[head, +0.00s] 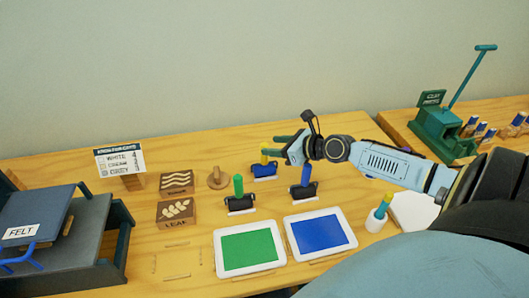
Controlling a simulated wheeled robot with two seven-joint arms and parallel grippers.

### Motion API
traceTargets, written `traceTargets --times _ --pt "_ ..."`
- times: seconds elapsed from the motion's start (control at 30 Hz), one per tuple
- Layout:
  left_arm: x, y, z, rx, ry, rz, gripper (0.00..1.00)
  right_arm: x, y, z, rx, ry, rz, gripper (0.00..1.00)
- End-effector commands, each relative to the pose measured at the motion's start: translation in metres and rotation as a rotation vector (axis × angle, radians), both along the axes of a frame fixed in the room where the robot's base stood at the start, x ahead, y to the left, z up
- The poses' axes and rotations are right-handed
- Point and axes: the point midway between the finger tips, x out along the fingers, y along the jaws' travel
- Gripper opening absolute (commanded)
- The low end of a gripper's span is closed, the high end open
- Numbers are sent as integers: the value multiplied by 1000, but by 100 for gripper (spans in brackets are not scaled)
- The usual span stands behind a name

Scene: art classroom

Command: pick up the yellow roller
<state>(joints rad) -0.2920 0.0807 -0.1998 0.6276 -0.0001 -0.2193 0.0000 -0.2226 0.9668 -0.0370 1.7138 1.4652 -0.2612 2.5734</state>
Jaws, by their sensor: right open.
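My left gripper is not in view.
The green roller (239,187) and blue roller (305,178) stand in front, near the green tray (218,262) and blue tray (291,246). Wooden stamp blocks (176,182), a price sign (119,158) and a felt press (90,240) are left. A brush cup (376,222) is right.

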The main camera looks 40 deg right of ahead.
Motion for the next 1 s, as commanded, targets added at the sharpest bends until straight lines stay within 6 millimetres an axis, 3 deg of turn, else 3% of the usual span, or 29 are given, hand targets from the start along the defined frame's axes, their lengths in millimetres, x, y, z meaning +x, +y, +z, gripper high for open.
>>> traceTargets --times 0.3,0.67,1.0 --pt "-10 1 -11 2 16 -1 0 32 9 -14 1 -3 -1 48" --pt "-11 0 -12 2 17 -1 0 38 11 -16 0 1 0 48" --pt "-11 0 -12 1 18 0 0 38 11 -16 0 0 0 6"
